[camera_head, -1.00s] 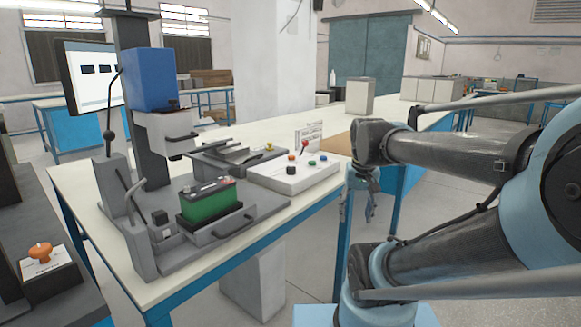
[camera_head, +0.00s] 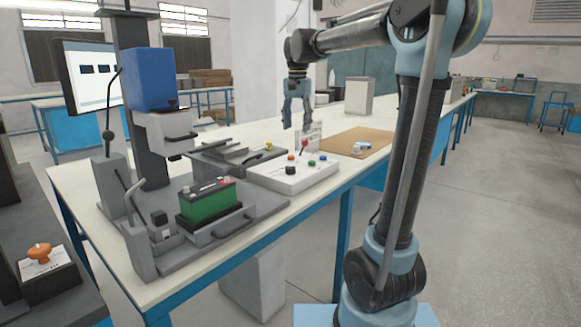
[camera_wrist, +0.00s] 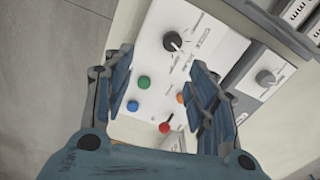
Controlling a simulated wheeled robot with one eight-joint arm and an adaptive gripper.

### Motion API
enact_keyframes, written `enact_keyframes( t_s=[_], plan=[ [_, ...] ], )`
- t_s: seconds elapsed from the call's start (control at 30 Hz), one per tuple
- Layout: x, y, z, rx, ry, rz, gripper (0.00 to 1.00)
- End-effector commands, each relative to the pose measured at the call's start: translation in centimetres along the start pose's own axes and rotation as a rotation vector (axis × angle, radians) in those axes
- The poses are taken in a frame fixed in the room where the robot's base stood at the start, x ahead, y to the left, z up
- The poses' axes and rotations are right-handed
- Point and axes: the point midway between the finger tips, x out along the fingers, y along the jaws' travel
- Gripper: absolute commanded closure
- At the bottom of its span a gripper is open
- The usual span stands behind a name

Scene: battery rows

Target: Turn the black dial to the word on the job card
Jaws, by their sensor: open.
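The black dial (camera_head: 290,170) sits on a white control box (camera_head: 277,183) on the bench. In the wrist view the dial (camera_wrist: 172,41) is at the top of the panel, with print around it too small to read. My gripper (camera_head: 297,121) is open, empty and pointing down above the back of the box. In the wrist view its fingers (camera_wrist: 160,78) are spread over the panel, apart from the dial. A white printed card (camera_head: 313,132) stands behind the box, partly hidden by my gripper; its word is unreadable.
Green (camera_wrist: 144,82), blue (camera_wrist: 133,105) and orange (camera_wrist: 180,98) buttons and a red-topped lever (camera_wrist: 165,127) share the panel. A separate grey knob (camera_wrist: 266,77) is to the right. A green battery (camera_head: 209,201) sits in a press fixture at left. A brown mat (camera_head: 350,142) lies at right.

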Motion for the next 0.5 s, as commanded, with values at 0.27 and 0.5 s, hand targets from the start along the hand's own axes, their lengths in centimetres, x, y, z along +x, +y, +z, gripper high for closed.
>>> enact_keyframes(
  t_s=[0.27, 0.5],
  plan=[
    [-0.7, -3.0, -0.7, 0.034, -0.009, 0.01, 0.48],
    [2.0, -3.0, -0.7, 0.036, -0.009, 0.01, 0.48]
  ],
)
